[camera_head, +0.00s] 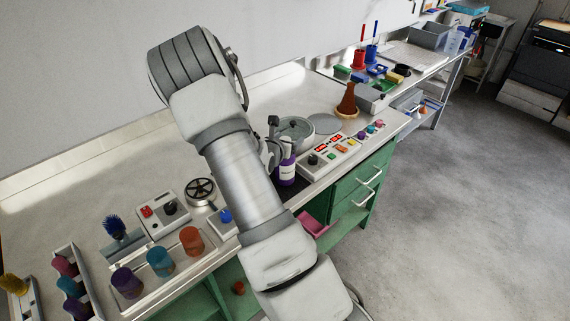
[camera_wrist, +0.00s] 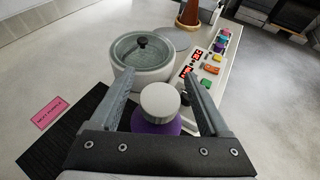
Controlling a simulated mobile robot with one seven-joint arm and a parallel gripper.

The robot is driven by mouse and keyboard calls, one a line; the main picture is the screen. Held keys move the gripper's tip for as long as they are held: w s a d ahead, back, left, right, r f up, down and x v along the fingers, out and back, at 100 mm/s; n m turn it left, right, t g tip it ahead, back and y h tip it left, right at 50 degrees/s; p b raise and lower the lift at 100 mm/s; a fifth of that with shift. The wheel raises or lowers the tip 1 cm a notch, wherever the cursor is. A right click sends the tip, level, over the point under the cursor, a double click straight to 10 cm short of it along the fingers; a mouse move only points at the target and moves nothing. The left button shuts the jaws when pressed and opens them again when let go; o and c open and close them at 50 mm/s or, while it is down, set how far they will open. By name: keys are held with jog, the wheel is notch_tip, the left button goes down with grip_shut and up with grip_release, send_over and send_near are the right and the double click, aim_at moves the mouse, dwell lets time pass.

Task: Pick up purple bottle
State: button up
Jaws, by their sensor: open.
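The purple bottle (camera_head: 286,170) stands upright on the bench in the head view, with a white label band and a pale cap; my arm hides part of its left side. In the wrist view the purple bottle (camera_wrist: 153,125) is seen from above, its round white cap (camera_wrist: 160,101) between the two fingers. My gripper (camera_wrist: 161,90) is open, with one finger on each side of the bottle and gaps to the cap. In the head view my gripper (camera_head: 272,150) is at the bottle, mostly hidden by my arm.
A round lidded pot (camera_wrist: 142,55) stands just beyond the bottle. A control panel (camera_head: 330,155) with coloured buttons is to the right. A black mat (camera_wrist: 75,140) and a pink label (camera_wrist: 48,113) lie to the left. Coloured cups (camera_head: 160,262) stand at the front left.

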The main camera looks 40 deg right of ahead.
grip_shut()
dwell(0.3)
dwell(1.1)
